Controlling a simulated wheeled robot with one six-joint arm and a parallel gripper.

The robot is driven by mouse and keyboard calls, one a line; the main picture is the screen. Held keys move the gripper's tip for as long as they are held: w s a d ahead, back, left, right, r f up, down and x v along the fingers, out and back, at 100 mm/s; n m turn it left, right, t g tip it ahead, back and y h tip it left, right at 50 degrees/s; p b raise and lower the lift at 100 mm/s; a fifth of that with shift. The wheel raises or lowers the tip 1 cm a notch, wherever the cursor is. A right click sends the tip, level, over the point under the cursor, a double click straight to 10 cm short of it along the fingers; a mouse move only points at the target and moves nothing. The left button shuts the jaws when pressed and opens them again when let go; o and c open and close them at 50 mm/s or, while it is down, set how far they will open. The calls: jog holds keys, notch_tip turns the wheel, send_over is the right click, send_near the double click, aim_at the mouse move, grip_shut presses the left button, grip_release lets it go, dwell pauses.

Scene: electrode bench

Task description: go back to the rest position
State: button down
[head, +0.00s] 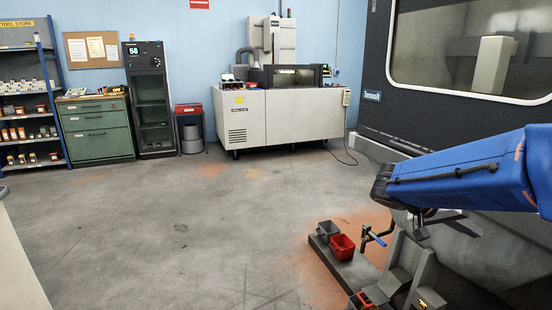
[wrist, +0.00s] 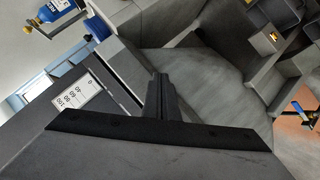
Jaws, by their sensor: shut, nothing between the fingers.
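My gripper (wrist: 163,88) shows in the wrist view as dark fingers closed together, with nothing between them. Beyond the fingers are grey machine surfaces and a dark panel with a white number scale (wrist: 75,90). In the head view my arm, in a blue sleeve, reaches in from the right, above a bench-like fixture. The fingertips are hard to make out there.
A grey bin (head: 327,231) and a red bin (head: 341,246) stand on a low dark ledge below my arm, beside a blue-handled clamp (head: 374,238). A large dark machine (head: 440,128) with a window stands behind. The floor (head: 180,225) to the left is clear.

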jog(key=s+a+f+n+t+y, duration=0.2)
jog(key=s+a+f+n+y, duration=0.2)
jog(key=s+a+y, duration=0.2)
jog(key=s+a+f+n+t+y, duration=0.3)
jog(key=s+a+y, duration=0.3)
jog(key=s+a, duration=0.4)
jog(key=shift+s+a+f+n, duration=0.25)
jog(key=shift+a+f+n, duration=0.65)
jog(key=shift+a, duration=0.85)
